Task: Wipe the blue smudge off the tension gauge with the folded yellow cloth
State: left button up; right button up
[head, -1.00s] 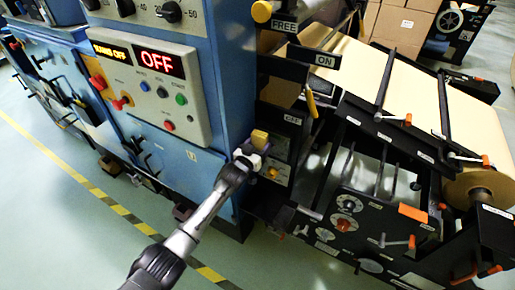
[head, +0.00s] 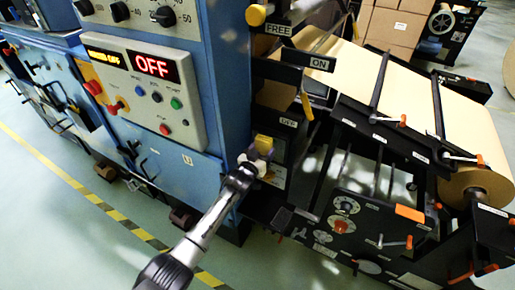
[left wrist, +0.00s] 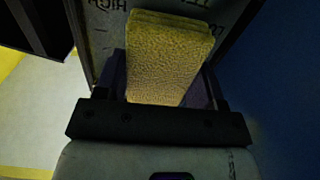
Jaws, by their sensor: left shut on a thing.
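The folded yellow cloth (head: 263,143) is held upright between the fingers of my left gripper (head: 256,160). In the left wrist view the cloth (left wrist: 168,58) stands up from the shut jaws (left wrist: 163,98). The tension gauge (left wrist: 105,32) shows behind it as a grey face with dark lettering, partly covered by the cloth. In the head view my gripper and the cloth hide much of the gauge area. I cannot tell whether the cloth touches the gauge face. I see no blue smudge in these frames. My right gripper is not in view.
A blue cabinet with a control panel (head: 147,88) reading OFF stands just left of the gripper. The black roll stand (head: 345,232) with levers and the kraft roll (head: 470,188) is on the right. Open floor (head: 60,215) lies at the lower left.

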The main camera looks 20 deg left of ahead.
pick_arm(q)
jog(key=shift+s+d, duration=0.1)
jog(key=shift+d, duration=0.45)
jog(key=shift+a, duration=0.1)
jog(key=shift+w+a+f, duration=0.1)
jog(key=shift+w+a, duration=0.15)
jog(key=shift+a, duration=0.7)
jog(key=shift+w+a, duration=0.2)
jog(key=shift+a, duration=0.75)
